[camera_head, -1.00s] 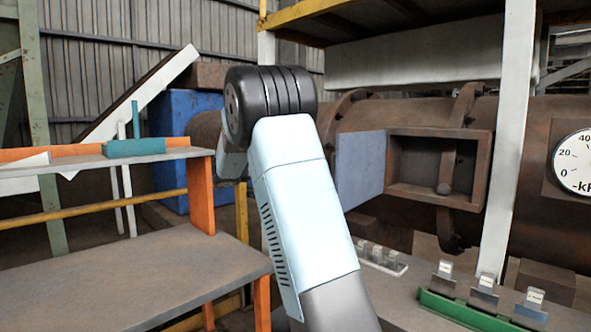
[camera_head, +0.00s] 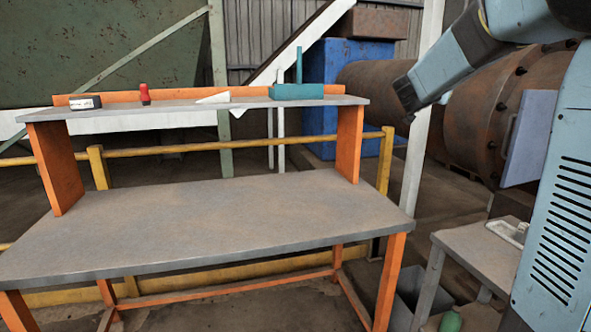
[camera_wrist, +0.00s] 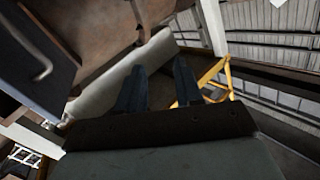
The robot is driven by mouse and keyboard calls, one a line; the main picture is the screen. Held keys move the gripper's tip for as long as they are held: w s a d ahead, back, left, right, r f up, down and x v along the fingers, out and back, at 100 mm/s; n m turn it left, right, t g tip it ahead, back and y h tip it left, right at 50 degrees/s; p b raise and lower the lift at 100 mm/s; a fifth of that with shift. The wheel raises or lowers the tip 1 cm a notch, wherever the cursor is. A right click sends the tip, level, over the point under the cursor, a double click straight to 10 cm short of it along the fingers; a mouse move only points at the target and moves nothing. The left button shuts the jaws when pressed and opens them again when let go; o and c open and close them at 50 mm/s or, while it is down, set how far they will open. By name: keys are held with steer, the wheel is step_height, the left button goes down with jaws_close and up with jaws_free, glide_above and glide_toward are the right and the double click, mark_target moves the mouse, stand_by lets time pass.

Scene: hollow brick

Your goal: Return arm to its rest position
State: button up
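My arm is light blue and black and fills the right side of the head view, its upper part cut off by the frame's top edge. Its forearm bends down and left to a dark end (camera_head: 405,98) in front of the rusty pipe.
A rusty pipe (camera_head: 480,105), blue hatch door (camera_head: 530,138) and low side table (camera_head: 480,250) are right.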

steer(key=s+a+f+n+y, duration=0.2)
steer(key=s+a+n+y, duration=0.35)
steer(key=s+a, duration=0.2)
steer(key=s+a+f+n+y, duration=0.3)
steer(key=s+a+n+y, duration=0.1)
steer(key=s+a+y, duration=0.3)
steer(key=s+f+g, duration=0.2)
steer(key=s+f, duration=0.2)
steer(key=s, duration=0.4)
steer(key=s+a+f+n+g, duration=0.1)
steer(key=s+f+g, duration=0.2)
steer(key=s+f, duration=0.2)
steer(key=s+f+n+g, duration=0.1)
steer(key=s+f+g, duration=0.2)
steer(key=s, duration=0.8)
step_height(320, 180, down, 2)
steer(key=shift+a+f+h, duration=0.25)
steer(key=shift+a+h, duration=0.1)
